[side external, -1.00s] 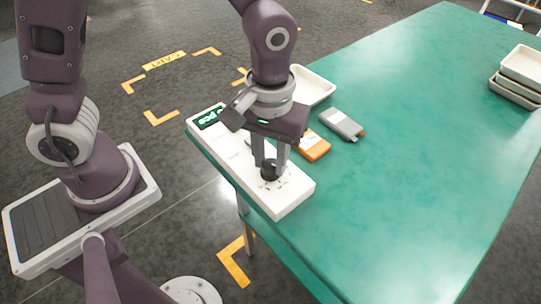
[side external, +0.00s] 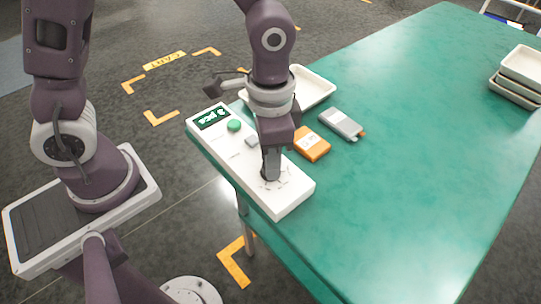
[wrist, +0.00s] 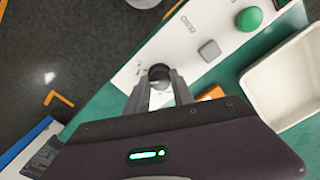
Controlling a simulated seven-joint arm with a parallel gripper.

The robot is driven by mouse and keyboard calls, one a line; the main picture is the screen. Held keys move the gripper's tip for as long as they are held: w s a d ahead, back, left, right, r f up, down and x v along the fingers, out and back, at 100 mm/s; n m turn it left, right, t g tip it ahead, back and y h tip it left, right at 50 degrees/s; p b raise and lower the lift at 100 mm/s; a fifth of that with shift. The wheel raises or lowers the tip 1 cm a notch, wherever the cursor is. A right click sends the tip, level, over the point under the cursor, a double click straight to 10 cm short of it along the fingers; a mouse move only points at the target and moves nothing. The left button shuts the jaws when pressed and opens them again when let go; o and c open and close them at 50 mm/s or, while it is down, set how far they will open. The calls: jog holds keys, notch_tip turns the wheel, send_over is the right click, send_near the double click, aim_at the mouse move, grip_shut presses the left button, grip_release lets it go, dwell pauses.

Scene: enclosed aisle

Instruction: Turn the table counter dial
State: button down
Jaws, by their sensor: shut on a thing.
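The table counter (side external: 229,160) is a long white box at the near left corner of the green table. It has a dark display (side external: 212,117) reading a number and "pcs", a green button (side external: 234,125) and a grey square button (side external: 252,141). Its black dial (wrist: 159,73) shows between my fingertips in the wrist view. My gripper (side external: 270,176) points down at the dial end of the counter and is shut on the dial. In the side view the fingers mostly hide the dial. The green button also shows in the wrist view (wrist: 249,19).
An orange box (side external: 311,144) and a grey device (side external: 342,124) lie just right of the counter. A white tray (side external: 318,90) is behind them, and stacked trays (side external: 516,88) stand at the far right. The table's middle is clear.

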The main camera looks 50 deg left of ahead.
jog(key=shift+m, duration=2.3)
jog(key=c, duration=1.1)
grip_release()
notch_tip(320, 180, up, 7)
jog(key=shift+r, duration=0.1)
jog(key=s+a+r+n+t, duration=0.5)
jog(key=s+a+r+n, duration=0.3)
jog(key=s+a+n, duration=0.2)
jog(key=shift+s+a+r+t, duration=0.35)
jog(key=shift+s+a, duration=0.15)
jog(key=shift+a, duration=0.3)
